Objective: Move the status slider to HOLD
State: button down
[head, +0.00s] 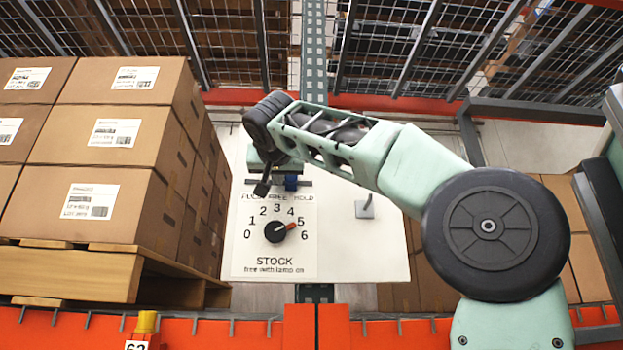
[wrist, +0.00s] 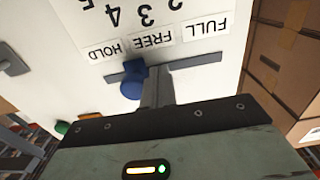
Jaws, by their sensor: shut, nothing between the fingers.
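The status slider is a blue knob (head: 291,183) on a dark horizontal slot in a white panel (head: 380,262). In the wrist view, which is upside down, the blue knob (wrist: 132,84) stands between the FREE label (wrist: 152,40) and the HOLD label (wrist: 104,50). The FULL label (wrist: 205,28) is on the far side of FREE. My gripper (head: 262,188) is shut and empty. Its fingers (wrist: 157,88) are beside the knob on the FULL side, very close to it. I cannot tell whether they touch.
A green button (wrist: 62,128) shows in the wrist view. Stacked cartons (head: 120,138) stand on a pallet at left. An orange rail (head: 220,335) crosses the front.

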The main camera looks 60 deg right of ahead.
jog(key=shift+s+d+b, duration=0.3)
jog(key=shift+s+d, duration=0.35)
jog(key=shift+s, duration=0.3)
jog(key=shift+w+a, duration=0.1)
jog(key=shift+w, duration=0.1)
jog(key=shift+w+a, duration=0.4)
jog(key=shift+w, duration=0.05)
jog(key=b+v, duration=0.3)
jog(key=v, duration=0.7)
dwell(0.3)
dwell(0.5)
